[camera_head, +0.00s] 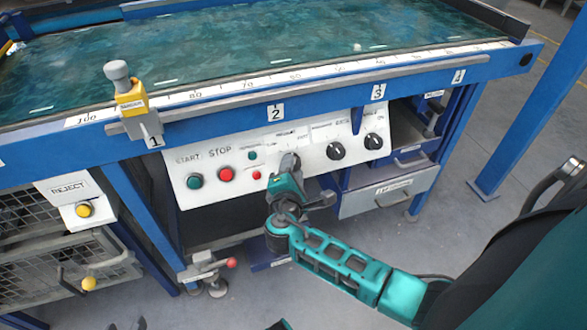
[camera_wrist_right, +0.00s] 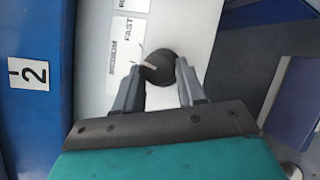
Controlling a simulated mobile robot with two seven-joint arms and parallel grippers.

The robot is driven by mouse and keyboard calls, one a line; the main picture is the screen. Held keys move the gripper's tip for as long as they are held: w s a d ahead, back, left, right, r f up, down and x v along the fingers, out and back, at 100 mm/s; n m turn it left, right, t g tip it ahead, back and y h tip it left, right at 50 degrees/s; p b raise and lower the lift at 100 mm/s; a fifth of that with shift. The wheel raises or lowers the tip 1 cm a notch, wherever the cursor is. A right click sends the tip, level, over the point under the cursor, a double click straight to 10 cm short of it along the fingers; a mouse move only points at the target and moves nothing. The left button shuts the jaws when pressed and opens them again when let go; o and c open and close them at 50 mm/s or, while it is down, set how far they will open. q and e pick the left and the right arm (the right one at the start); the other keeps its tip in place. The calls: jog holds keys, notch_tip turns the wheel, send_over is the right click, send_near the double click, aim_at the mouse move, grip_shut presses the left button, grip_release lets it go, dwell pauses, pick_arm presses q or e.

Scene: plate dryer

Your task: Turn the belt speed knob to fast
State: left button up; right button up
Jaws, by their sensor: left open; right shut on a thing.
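The black belt speed knob (camera_wrist_right: 157,68) sits on the white control panel, beside labels that read FAST (camera_wrist_right: 128,38) and MEDIUM. A pale pointer mark shows on the knob, on its label side; I cannot tell its exact setting. My right gripper (camera_wrist_right: 161,84) is shut on the knob, one finger on each side. In the head view my right gripper (camera_head: 288,162) is at the panel (camera_head: 312,150) and hides the knob. My left gripper (camera_head: 126,326) barely shows at the bottom edge, open and away from the panel.
Green start (camera_head: 194,181) and red stop (camera_head: 226,174) buttons are left of my right gripper. Two other black knobs (camera_head: 335,151) (camera_head: 373,141) are to its right. A blue rail (camera_head: 230,110) overhangs the panel. A drawer unit (camera_head: 385,192) stands at lower right.

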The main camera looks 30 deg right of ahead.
pick_arm(q)
jog(key=p, duration=0.1)
jog(key=a+p, duration=0.1)
jog(key=shift+s+r+y+p, duration=0.25)
jog(key=shift+r+y+p, duration=0.05)
jog(key=shift+r, duration=0.1)
pick_arm(e)
jog(key=m+g, duration=0.1)
jog(key=m, duration=0.1)
jog(key=m+g, duration=0.1)
jog(key=m, duration=0.3)
jog(key=shift+w+r+g, duration=0.2)
jog(key=shift+r+g, duration=0.1)
jog(key=shift+g, duration=0.1)
jog(key=o, duration=1.1)
jog(key=shift+c, duration=0.2)
pick_arm(q)
jog(key=shift+s+a+r, duration=0.1)
jog(key=shift+a+r, duration=0.05)
pick_arm(e)
jog(key=shift+a, duration=0.1)
